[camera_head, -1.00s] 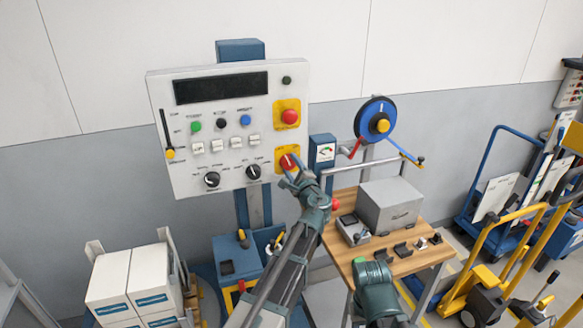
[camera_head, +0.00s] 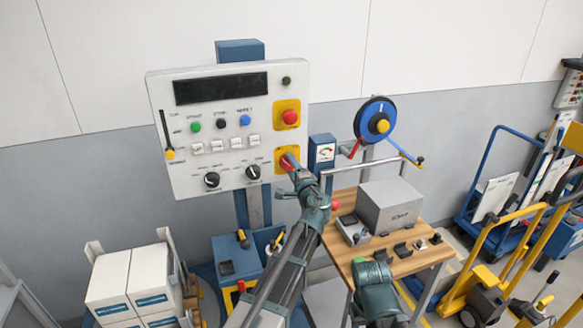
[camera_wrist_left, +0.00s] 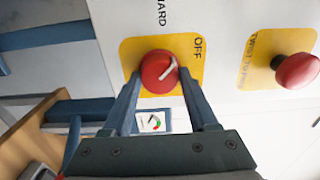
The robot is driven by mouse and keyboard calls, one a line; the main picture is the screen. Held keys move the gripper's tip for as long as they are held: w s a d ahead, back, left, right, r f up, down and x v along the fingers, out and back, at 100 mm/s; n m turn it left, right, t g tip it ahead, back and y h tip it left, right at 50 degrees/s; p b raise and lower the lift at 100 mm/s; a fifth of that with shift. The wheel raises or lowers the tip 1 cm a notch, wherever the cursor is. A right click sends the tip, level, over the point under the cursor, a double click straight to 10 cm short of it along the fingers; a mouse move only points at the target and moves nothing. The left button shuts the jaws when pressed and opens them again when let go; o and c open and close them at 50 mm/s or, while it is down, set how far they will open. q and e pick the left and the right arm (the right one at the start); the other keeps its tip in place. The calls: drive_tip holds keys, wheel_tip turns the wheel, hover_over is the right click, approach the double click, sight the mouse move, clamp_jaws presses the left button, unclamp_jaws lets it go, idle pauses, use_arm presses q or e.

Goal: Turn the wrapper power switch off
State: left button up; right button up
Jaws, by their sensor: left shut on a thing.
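The wrapper power switch is a red round knob (camera_head: 287,160) with a white pointer mark, on a yellow plate at the lower right of the white control panel (camera_head: 220,100). In the left wrist view the knob (camera_wrist_left: 157,72) sits between the fingertips of my left gripper (camera_wrist_left: 160,82), which is shut on it. Its white mark slants up and right, roughly toward the printed OFF label (camera_wrist_left: 198,48). In the head view my left gripper (camera_head: 294,168) partly covers the knob and plate.
A red mushroom button (camera_head: 290,117) on a yellow plate sits just above the switch. A small gauge box (camera_head: 323,153) is close on the right. A wooden table (camera_head: 345,258) with a grey box (camera_head: 392,205) stands right of my arm.

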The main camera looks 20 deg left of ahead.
use_arm(q)
drive_tip(key=o, duration=1.4)
drive_tip(key=shift+c, duration=0.2)
drive_tip(key=v, duration=1.3)
drive_tip(key=shift+s+d, duration=0.25)
drive_tip(key=shift+s, duration=0.1)
